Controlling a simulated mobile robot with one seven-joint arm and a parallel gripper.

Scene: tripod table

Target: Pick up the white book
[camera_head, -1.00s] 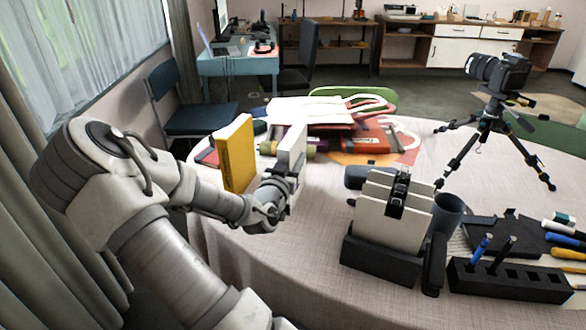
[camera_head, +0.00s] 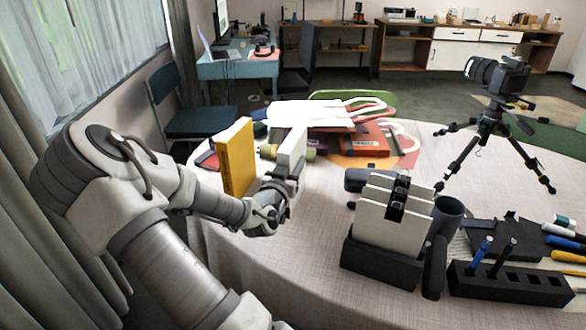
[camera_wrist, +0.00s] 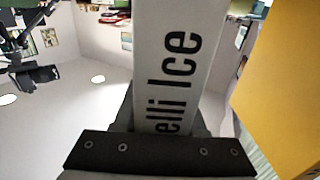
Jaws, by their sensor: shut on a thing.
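The white book (camera_head: 292,148) stands upright in my gripper (camera_head: 285,184), near the left edge of the table. In the wrist view the white book (camera_wrist: 170,60) shows its spine with dark lettering, close in front of the dark gripper pad (camera_wrist: 160,155). My gripper is shut on the book. Its lower part is hidden by the gripper in the head view, so I cannot tell whether it touches the table. A yellow book (camera_head: 237,158) stands upright just left of it and also shows in the wrist view (camera_wrist: 285,90).
Bags and a red box (camera_head: 365,143) lie behind the white book. A black holder with pale panels (camera_head: 385,262) stands to the right, beside a dark cup (camera_head: 447,212). A camera tripod (camera_head: 490,130) stands at the back right. The cloth between gripper and holder is clear.

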